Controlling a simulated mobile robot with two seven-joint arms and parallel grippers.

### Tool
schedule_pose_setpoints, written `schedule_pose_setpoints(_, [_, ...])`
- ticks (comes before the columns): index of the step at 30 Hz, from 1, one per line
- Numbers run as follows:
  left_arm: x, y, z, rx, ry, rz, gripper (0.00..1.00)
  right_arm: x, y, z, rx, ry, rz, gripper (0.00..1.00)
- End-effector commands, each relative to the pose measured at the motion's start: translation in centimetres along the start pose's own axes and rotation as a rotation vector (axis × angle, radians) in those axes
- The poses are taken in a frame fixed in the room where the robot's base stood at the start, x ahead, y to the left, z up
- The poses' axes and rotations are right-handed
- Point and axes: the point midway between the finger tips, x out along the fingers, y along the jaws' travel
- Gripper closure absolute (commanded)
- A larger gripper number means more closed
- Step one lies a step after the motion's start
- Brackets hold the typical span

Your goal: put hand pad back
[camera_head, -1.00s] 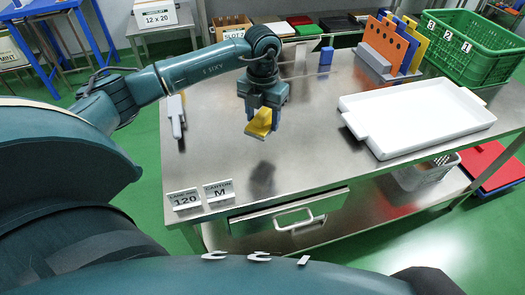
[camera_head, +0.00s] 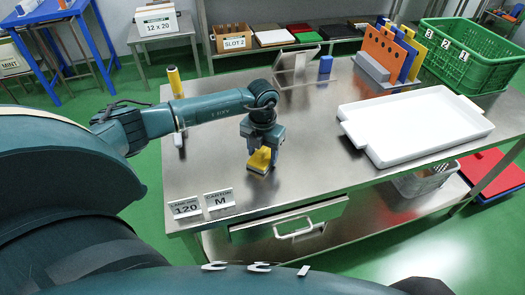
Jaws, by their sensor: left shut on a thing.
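My left gripper (camera_head: 262,148) points down from above and is shut on the pad's upper part. The pad is level and very close to the tabletop; I cannot tell for sure whether it touches. The jaws hide part of it. My right gripper is not in view.
A white tray (camera_head: 415,122) lies on the right of the table. A yellow-handled tool (camera_head: 174,82) is partly hidden behind my left arm. A green crate (camera_head: 462,50) and orange board (camera_head: 383,50) stand at the back right.

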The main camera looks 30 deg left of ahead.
Motion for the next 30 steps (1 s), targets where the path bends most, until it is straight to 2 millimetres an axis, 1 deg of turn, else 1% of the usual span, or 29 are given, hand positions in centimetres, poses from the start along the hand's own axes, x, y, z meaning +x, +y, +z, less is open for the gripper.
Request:
schedule_pose_setpoints(2, [0.3,0.0,0.0,0.000,0.000,0.000,0.71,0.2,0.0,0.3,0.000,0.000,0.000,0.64])
schedule_pose_setpoints(3, [0.3,0.0,0.0,0.000,0.000,0.000,0.45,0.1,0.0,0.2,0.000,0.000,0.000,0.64])
schedule_pose_setpoints(10, [0.2,0.0,0.0,0.000,0.000,0.000,0.26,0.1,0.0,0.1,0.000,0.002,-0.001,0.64])
schedule_pose_setpoints(11, [0.2,0.0,0.0,0.000,0.000,0.000,0.24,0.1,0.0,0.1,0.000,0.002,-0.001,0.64])
schedule_pose_setpoints(17, [0.2,0.0,0.0,0.000,0.000,0.000,0.24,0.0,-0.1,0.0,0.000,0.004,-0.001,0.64])
schedule_pose_setpoints(20, [-0.4,0.0,0.0,0.000,-0.001,0.000,0.24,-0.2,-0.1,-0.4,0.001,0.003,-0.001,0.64])
schedule_pose_setpoints(21, [-0.6,0.0,0.1,0.001,-0.002,-0.001,0.24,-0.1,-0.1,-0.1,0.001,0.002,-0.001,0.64])
schedule_pose_setpoints(23, [-1.4,0.0,0.1,0.001,-0.003,0.000,0.24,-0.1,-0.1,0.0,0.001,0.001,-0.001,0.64])
schedule_pose_setpoints(26, [-3.3,0.1,0.1,0.001,-0.005,0.000,0.24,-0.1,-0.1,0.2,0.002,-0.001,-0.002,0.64])
schedule_pose_setpoints(30, [-6.5,0.0,0.1,0.002,-0.006,0.000,0.24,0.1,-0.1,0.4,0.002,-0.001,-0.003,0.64])
